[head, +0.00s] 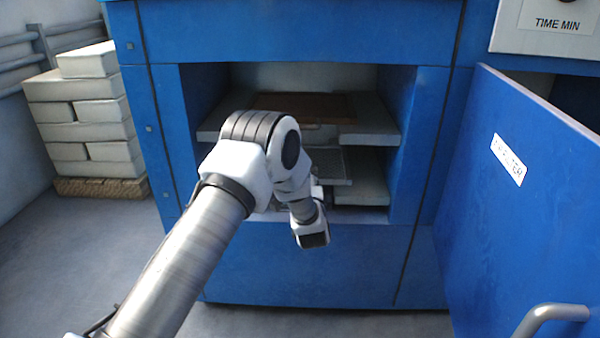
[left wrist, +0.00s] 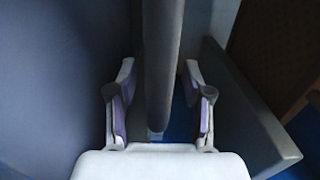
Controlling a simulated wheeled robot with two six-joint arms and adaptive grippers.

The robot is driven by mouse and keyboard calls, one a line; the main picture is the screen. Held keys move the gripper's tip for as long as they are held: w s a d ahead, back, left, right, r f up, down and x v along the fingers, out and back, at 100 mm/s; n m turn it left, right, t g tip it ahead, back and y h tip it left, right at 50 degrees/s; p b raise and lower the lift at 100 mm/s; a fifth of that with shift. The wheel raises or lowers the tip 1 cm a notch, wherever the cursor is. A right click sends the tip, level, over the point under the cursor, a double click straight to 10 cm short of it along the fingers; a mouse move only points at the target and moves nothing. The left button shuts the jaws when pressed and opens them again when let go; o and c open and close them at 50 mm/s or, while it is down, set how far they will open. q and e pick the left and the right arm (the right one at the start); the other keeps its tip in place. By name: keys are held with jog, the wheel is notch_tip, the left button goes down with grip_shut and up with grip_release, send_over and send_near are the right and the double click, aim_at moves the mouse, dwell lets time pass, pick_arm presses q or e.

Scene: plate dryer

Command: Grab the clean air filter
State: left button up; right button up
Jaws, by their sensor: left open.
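A grey mesh panel (head: 334,166), which looks like the clean air filter, lies on the lower shelf level of the open blue cabinet. My left arm covers part of it. A brown panel (head: 310,106) lies on the upper level. My left gripper (left wrist: 160,82) is open in the left wrist view. Its fingers stand on either side of a long dark grey bar (left wrist: 163,50), apart from it as far as I can see. The bar looks like the grey panel's edge, seen end-on. In the head view the fingers are hidden behind my wrist. My right gripper is not in view.
Light grey side ledges (head: 368,125) line the cabinet opening, one also close beside the gripper in the left wrist view (left wrist: 245,105). A blue door (head: 490,215) with a label and handle stands open at right. White bricks (head: 85,125) are stacked at left.

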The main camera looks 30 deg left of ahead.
pick_arm(q)
jog(key=shift+x, duration=0.95)
jog(key=shift+f, duration=0.1)
jog(key=shift+c, duration=0.4)
grip_shut()
